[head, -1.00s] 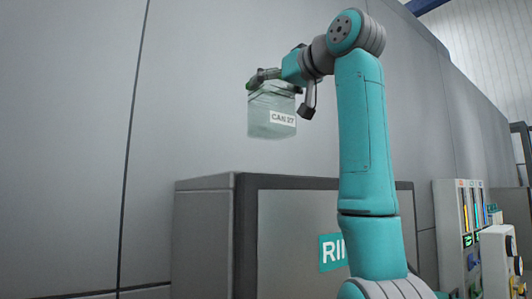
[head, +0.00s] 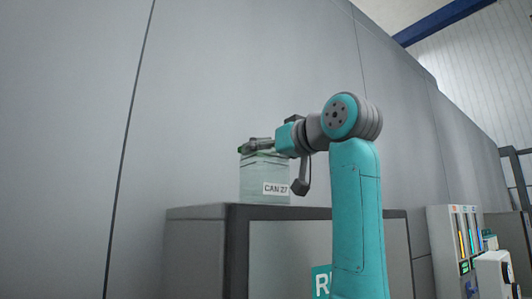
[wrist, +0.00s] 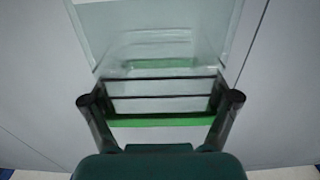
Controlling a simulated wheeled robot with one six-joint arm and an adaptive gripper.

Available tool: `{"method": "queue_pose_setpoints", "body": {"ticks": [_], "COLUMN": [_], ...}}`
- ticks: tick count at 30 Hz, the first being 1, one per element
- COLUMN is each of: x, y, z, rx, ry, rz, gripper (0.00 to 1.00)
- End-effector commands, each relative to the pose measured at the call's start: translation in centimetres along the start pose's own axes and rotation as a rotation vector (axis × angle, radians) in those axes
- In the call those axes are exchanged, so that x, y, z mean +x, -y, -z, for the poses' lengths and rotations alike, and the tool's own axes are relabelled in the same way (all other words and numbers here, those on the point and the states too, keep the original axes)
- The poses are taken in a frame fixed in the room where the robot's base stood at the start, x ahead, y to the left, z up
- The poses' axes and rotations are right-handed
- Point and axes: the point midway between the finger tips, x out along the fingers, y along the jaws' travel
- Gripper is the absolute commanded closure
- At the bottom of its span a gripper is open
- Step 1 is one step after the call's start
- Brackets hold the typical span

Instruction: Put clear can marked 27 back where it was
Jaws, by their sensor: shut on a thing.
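The clear can marked "CAN 27" (head: 262,182) hangs upright from my gripper (head: 258,147), which is shut on its top. In the head view the can's bottom shows right at the top edge of the grey cabinet; I cannot tell whether it touches or is just in front of or above it. In the wrist view the clear can (wrist: 155,35) fills the upper middle, and my gripper's two fingers (wrist: 160,100) stand on either side of its green-edged top part.
Panels with coloured gauges (head: 462,240) stand at the right.

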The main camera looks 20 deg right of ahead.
Motion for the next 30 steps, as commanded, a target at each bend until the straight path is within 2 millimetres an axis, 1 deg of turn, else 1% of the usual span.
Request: {"method": "queue_pose_setpoints", "body": {"ticks": [4,5,6,15,19,23,30], "x": [0.0,0.0,0.0,0.0,-0.2,-1.8,-6.6], "y": [0.0,0.0,0.0,0.0,0.0,-0.1,-0.1], "z": [-0.3,-0.3,-0.2,-0.2,0.1,0.1,0.1], "rx": [0.000,0.000,0.000,0.000,-0.001,-0.002,-0.003], "ry": [0.000,0.000,0.000,0.000,-0.001,-0.003,-0.004], "rz": [0.000,0.000,0.000,0.000,0.000,-0.001,-0.003], "gripper": [0.83,0.06,0.00,0.00,0.00,0.00,0.00]}}
